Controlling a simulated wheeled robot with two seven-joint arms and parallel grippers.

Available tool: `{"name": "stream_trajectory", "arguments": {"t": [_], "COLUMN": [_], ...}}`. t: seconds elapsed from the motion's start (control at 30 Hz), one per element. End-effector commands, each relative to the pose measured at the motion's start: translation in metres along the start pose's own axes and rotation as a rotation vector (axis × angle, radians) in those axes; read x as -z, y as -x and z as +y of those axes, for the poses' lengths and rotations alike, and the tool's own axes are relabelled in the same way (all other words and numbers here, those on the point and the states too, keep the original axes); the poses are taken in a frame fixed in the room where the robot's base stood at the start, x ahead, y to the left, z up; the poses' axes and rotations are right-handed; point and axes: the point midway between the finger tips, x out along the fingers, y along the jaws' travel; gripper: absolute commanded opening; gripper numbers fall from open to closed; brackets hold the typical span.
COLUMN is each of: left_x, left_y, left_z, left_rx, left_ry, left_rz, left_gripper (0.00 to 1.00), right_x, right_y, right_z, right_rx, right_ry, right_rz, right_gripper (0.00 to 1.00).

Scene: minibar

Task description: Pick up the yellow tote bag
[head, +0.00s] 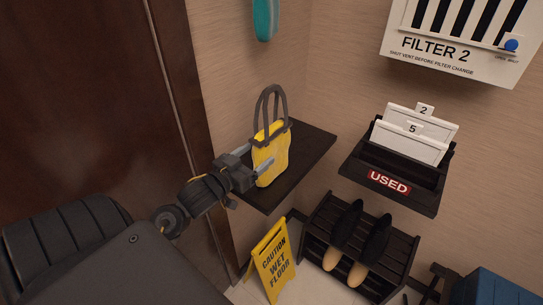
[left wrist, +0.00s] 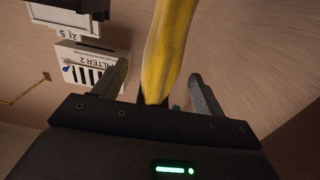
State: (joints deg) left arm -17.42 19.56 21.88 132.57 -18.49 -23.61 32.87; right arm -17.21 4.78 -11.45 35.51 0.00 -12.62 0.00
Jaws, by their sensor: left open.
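The yellow tote bag (head: 270,157) with dark grey handles stands upright on a dark wall shelf (head: 313,149) in the head view. My left gripper (head: 257,165) is at the bag's lower left side, with its fingers pointing at the bag. In the left wrist view the yellow bag (left wrist: 168,50) rises between the two spread fingers of the left gripper (left wrist: 165,85). The fingers are open, with a gap visible on each side of the bag. My right gripper is not in view.
A black holder marked USED (head: 390,184) with numbered white panels hangs on the right, below a FILTER 2 box (head: 450,45). A yellow wet floor sign (head: 271,262) and a shoe rack (head: 318,237) stand below. A dark door (head: 85,100) is at left.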

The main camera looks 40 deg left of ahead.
Motion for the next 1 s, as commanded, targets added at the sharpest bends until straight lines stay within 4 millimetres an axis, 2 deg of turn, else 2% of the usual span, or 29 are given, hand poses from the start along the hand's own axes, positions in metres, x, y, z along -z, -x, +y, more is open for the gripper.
{"name": "stream_trajectory", "arguments": {"t": [0.13,0.3,0.6,1.0], "left_x": [0.006,0.003,0.001,0.001], "left_y": [-0.023,-0.043,-0.048,-0.048], "left_z": [0.000,0.000,0.001,0.001], "left_rx": [0.000,0.000,0.000,0.000], "left_ry": [0.004,0.002,0.000,0.000], "left_rz": [0.002,0.001,0.000,0.000], "left_gripper": [0.71,0.71,0.71,0.19], "right_x": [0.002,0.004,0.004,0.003], "right_y": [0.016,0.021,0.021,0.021], "right_z": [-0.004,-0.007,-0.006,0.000], "right_rx": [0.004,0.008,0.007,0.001], "right_ry": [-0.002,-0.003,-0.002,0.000], "right_rz": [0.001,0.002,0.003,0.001], "right_gripper": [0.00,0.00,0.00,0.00]}}
